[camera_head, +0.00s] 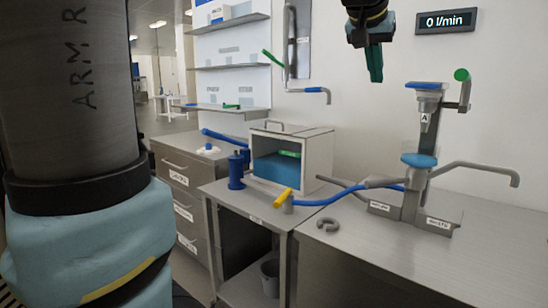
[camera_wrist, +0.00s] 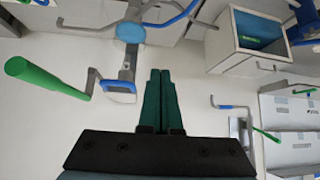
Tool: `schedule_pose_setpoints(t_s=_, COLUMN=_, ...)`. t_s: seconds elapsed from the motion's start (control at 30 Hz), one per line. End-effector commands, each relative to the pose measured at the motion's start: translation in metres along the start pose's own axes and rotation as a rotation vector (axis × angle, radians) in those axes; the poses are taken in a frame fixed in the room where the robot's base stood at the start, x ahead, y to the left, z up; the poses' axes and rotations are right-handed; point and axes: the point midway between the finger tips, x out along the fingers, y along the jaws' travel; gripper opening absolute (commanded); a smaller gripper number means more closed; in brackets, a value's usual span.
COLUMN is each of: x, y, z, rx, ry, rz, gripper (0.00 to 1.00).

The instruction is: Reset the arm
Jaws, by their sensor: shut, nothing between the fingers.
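My gripper (camera_head: 375,64) hangs at the top of the head view, in the air in front of the white wall, with its green fingers pointing down. In the wrist view its two green fingers (camera_wrist: 160,78) lie side by side, shut with nothing between them. It touches no object. Part of my own arm fills the left side of the head view.
A filling stand (camera_head: 412,190) with blue parts stands on the right metal table (camera_head: 400,262). An open white box (camera_head: 318,160) and a yellow-ended blue hose sit on the middle table. A flow display (camera_head: 446,21) reads 0 l/min. Air around my gripper is clear.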

Motion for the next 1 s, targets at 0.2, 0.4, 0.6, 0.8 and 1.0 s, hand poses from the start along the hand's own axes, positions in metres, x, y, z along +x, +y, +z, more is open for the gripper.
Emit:
schedule_pose_setpoints(t_s=0.2, x=0.067, y=-0.099, z=0.113, rx=-0.139, ry=-0.219, rz=-0.111, gripper=0.0)
schedule_pose_setpoints(t_s=0.4, x=0.086, y=-0.162, z=0.242, rx=-0.294, ry=-0.408, rz=-0.179, gripper=0.0)
schedule_pose_setpoints(t_s=0.6, x=0.074, y=-0.184, z=0.35, rx=-0.436, ry=-0.551, rz=-0.214, gripper=0.0)
schedule_pose_setpoints(t_s=0.8, x=0.064, y=-0.184, z=0.394, rx=-0.499, ry=-0.607, rz=-0.223, gripper=0.0)
schedule_pose_setpoints(t_s=1.0, x=0.064, y=-0.183, z=0.397, rx=-0.501, ry=-0.61, rz=-0.223, gripper=0.0)
